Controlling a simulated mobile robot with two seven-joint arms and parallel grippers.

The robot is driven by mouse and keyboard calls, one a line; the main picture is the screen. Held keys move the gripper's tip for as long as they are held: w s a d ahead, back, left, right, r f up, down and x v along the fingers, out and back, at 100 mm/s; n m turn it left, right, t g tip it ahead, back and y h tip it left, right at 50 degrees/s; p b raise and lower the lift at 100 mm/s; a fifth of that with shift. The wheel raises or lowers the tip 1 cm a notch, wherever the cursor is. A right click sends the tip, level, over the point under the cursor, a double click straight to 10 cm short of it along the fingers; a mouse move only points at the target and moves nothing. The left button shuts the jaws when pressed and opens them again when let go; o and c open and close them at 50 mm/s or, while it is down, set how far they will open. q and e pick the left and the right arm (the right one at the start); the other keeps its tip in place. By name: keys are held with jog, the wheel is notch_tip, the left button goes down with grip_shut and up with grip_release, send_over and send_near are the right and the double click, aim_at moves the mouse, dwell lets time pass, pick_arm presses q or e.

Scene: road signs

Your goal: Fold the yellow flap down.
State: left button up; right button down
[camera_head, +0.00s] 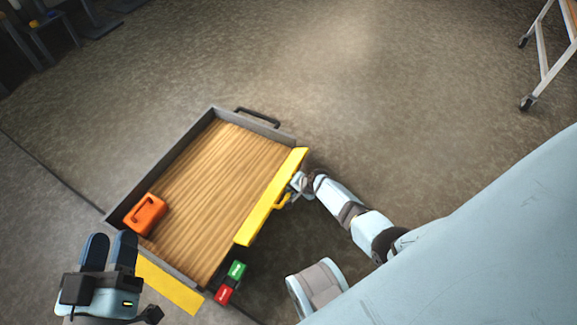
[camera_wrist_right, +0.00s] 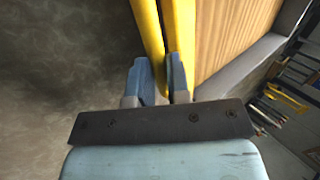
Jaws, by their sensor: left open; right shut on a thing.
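The yellow flap (camera_head: 268,200) runs along the right side of a grey-walled tray with a wooden floor (camera_head: 205,180). It stands along that edge and has a small yellow handle (camera_head: 283,200) on its outer side. My right gripper (camera_head: 294,190) is at this handle. In the right wrist view, the fingers of my right gripper (camera_wrist_right: 158,82) are shut on a yellow bar (camera_wrist_right: 149,35), with the flap (camera_wrist_right: 181,30) close beside it. My left gripper (camera_head: 109,250) is open and empty, near the tray's lower left corner.
An orange box (camera_head: 145,214) sits in the tray's left corner. A second yellow panel (camera_head: 170,286) lies outside the tray's lower edge. Green (camera_head: 237,270) and red (camera_head: 223,294) buttons are near the lower corner. A wheeled frame (camera_head: 545,55) stands far right. Floor beyond the tray is clear.

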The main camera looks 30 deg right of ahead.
pick_arm(q)
jog(key=shift+w+f+b, duration=0.1)
jog(key=shift+f+b, duration=0.3)
jog(key=shift+f, duration=0.15)
pick_arm(e)
jog(key=shift+s+d+f, duration=0.2)
jog(key=shift+s+f, duration=0.15)
jog(key=shift+f, duration=0.15)
jog(key=shift+s+d+f, duration=0.2)
jog(key=shift+s+f, duration=0.1)
jog(key=shift+f, duration=0.15)
pick_arm(q)
jog(key=shift+a+f+g, duration=0.1)
jog(key=shift+f+g, duration=0.1)
jog(key=shift+g, duration=0.1)
pick_arm(e)
jog(key=shift+s+d+f, duration=0.1)
jog(key=shift+s+f, duration=0.15)
jog(key=shift+s, duration=0.05)
jog(key=c, duration=1.2)
grip_release()
jog(key=shift+f, duration=0.1)
jog(key=shift+o, duration=0.5)
jog(key=shift+w, duration=0.1)
jog(key=shift+w+r, duration=0.1)
jog(key=shift+r, duration=0.1)
